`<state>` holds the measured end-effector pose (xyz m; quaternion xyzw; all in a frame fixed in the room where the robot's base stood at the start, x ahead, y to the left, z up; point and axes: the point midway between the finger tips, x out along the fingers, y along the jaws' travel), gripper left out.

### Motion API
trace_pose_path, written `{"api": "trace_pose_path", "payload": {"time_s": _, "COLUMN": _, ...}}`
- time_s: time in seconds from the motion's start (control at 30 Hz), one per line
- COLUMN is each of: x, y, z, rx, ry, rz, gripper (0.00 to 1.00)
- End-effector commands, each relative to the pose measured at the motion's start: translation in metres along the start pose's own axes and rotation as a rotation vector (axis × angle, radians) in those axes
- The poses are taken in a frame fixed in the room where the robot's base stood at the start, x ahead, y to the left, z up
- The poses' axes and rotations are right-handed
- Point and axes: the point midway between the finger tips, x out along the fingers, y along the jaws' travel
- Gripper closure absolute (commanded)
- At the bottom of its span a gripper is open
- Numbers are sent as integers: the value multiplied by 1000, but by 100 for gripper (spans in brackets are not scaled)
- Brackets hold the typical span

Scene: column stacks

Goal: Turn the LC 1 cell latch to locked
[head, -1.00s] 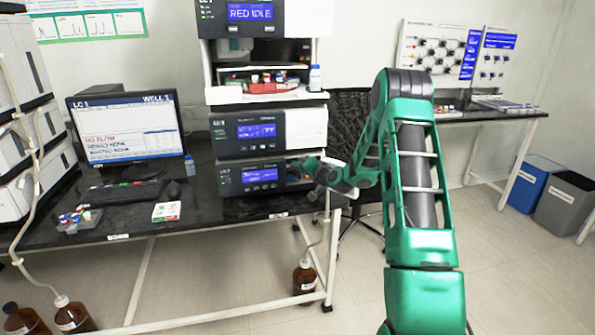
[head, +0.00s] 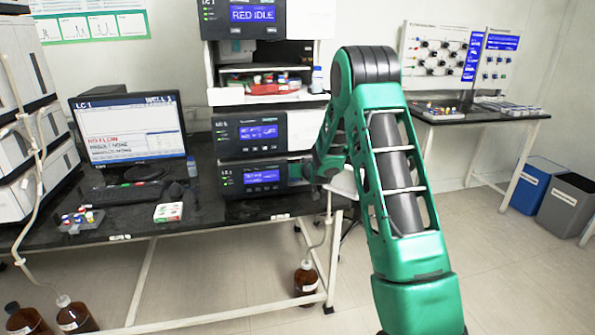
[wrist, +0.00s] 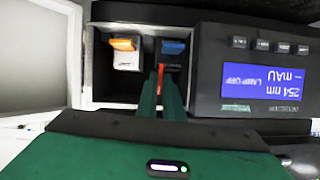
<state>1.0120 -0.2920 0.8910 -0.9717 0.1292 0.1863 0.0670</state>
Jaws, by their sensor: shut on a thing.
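The LC 1 stack stands on the dark bench; its lowest module (head: 262,178) has a blue display. In the wrist view this display (wrist: 263,88) appears upside down and reads 254 nm, LAMP OFF. Beside it is an open recess holding an orange-topped block (wrist: 124,55) and a blue-topped part (wrist: 174,47). My gripper (wrist: 160,85) reaches into the recess, its green fingers shut on a narrow red piece (wrist: 161,74), probably the cell latch. Its label and lock marking cannot be read. In the head view my arm largely hides the recess and gripper.
A monitor (head: 131,126) headed LC 1, a vial rack (head: 81,220) and a small white box (head: 168,212) stand left on the bench. The recess has a pale frame (wrist: 86,62) close around my fingers. Open floor lies right, before two bins (head: 567,205).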

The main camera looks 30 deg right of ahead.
Motion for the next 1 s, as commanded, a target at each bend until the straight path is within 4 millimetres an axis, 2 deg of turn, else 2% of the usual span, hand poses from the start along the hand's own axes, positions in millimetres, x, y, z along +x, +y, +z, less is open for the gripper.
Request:
{"api": "trace_pose_path", "payload": {"time_s": 0.03, "x": 0, "y": -1, "z": 8, "rx": -19, "ry": -15, "rz": 8, "gripper": 100}}
{"api": "trace_pose_path", "payload": {"time_s": 0.3, "x": 0, "y": -1, "z": 9, "rx": -82, "ry": -17, "rz": 34, "gripper": 100}}
{"api": "trace_pose_path", "payload": {"time_s": 0.77, "x": 0, "y": -1, "z": 10, "rx": -91, "ry": -19, "rz": 38, "gripper": 100}}
{"api": "trace_pose_path", "payload": {"time_s": 0.8, "x": 0, "y": -1, "z": 10, "rx": -91, "ry": -19, "rz": 38, "gripper": 86}}
{"api": "trace_pose_path", "payload": {"time_s": 0.87, "x": 0, "y": -1, "z": 9, "rx": -91, "ry": -16, "rz": 37, "gripper": 74}}
{"api": "trace_pose_path", "payload": {"time_s": 1.0, "x": 0, "y": -1, "z": 6, "rx": -91, "ry": -11, "rz": 37, "gripper": 74}}
